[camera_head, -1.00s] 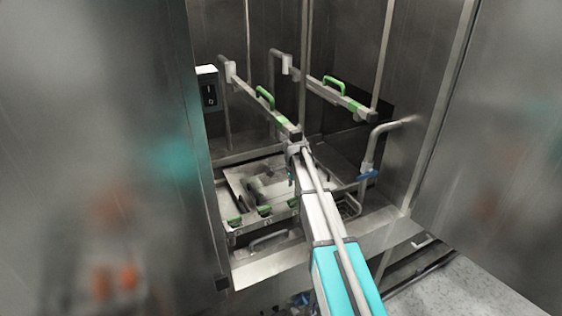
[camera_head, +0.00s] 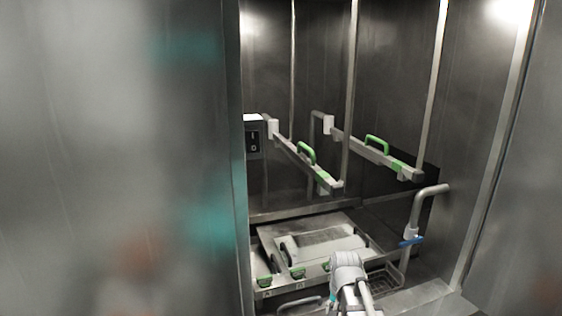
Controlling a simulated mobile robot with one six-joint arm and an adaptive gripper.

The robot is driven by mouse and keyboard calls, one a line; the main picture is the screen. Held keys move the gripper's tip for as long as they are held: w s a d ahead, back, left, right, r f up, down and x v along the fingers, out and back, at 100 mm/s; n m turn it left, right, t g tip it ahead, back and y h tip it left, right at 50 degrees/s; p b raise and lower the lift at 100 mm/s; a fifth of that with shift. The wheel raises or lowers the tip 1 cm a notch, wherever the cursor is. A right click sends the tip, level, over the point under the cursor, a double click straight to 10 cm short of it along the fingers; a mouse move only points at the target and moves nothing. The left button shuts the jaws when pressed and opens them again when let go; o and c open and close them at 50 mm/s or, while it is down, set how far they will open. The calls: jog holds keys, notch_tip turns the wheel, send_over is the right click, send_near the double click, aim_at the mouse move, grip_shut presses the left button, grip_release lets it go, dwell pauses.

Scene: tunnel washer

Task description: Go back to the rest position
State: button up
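Part of my arm shows at the bottom centre, as a pale rounded joint and link in front of the washer tray. I see no gripper fingers, so I cannot tell what my gripper holds. The washer chamber (camera_head: 395,75) has dark steel walls and stands open in front of me. Its tray (camera_head: 300,228) lies low inside, with a pale flat piece (camera_head: 325,243) and several green-and-dark clips along the front edge. My arm covers part of the tray's front right.
Two rails with green handles, a left one (camera_head: 306,152) and a right one (camera_head: 377,144), stick out above the tray. A bent pipe (camera_head: 428,195) with a blue lever (camera_head: 412,241) stands at right. A switch box (camera_head: 253,137) is on the left. Steel panels (camera_head: 130,120) flank the opening.

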jog(key=s+f+n+b, duration=0.1)
jog(key=s+n, duration=0.3)
jog(key=s, duration=0.4)
jog(key=shift+f+b, duration=0.4)
jog(key=shift+f, duration=0.35)
